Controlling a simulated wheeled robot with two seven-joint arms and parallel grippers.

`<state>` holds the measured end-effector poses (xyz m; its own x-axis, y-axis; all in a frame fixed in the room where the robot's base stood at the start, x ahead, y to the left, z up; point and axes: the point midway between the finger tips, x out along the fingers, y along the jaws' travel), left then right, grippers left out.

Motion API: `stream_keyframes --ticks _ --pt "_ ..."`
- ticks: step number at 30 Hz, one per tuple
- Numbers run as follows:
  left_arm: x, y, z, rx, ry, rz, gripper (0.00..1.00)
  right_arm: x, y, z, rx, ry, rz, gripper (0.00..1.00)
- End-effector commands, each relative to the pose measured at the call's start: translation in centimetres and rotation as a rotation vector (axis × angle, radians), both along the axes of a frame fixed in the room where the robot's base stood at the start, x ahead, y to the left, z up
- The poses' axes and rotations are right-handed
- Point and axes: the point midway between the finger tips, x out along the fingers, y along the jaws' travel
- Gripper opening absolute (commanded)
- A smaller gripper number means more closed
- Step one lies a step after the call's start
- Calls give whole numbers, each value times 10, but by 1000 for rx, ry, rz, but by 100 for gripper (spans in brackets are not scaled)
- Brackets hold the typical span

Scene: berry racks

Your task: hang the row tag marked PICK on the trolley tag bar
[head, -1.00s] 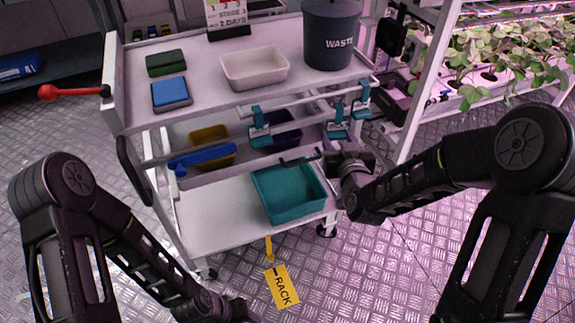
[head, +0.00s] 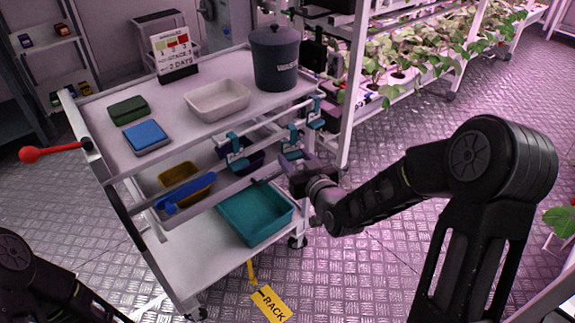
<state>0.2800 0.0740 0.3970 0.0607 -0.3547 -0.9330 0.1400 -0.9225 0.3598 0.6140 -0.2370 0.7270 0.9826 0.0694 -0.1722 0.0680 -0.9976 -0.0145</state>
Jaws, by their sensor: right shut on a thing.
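My right gripper (head: 288,180) is shut just below this rail, above the teal tray. Its jaws are small and dark, and I cannot make out what they hold. My left gripper is out of view; only part of its arm shows.
The top shelf (head: 118,158) holds a green pad, a blue pad, a white tray (head: 246,100), a sign and a WASTE bin (head: 275,62). A teal tray (head: 285,222) stands low. Plant racks stand at the back right.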

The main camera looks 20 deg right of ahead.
Motion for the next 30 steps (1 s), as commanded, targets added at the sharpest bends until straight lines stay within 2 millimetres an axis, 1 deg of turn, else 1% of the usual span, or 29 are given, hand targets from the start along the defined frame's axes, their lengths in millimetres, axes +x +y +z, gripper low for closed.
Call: stream_keyframes --ticks 1,4,11,14,18,30 --pt "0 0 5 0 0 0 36 0 -4 7 -1 -5 11 11" --pt "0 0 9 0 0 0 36 -1 -9 15 -3 -8 49 11" --pt "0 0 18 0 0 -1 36 -9 -15 26 -15 0 162 11" --pt "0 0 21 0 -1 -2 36 -16 -14 26 -21 11 222 11" --pt "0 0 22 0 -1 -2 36 -23 -6 21 -22 22 289 11" --pt "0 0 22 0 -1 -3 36 -26 -3 19 -22 25 310 11"
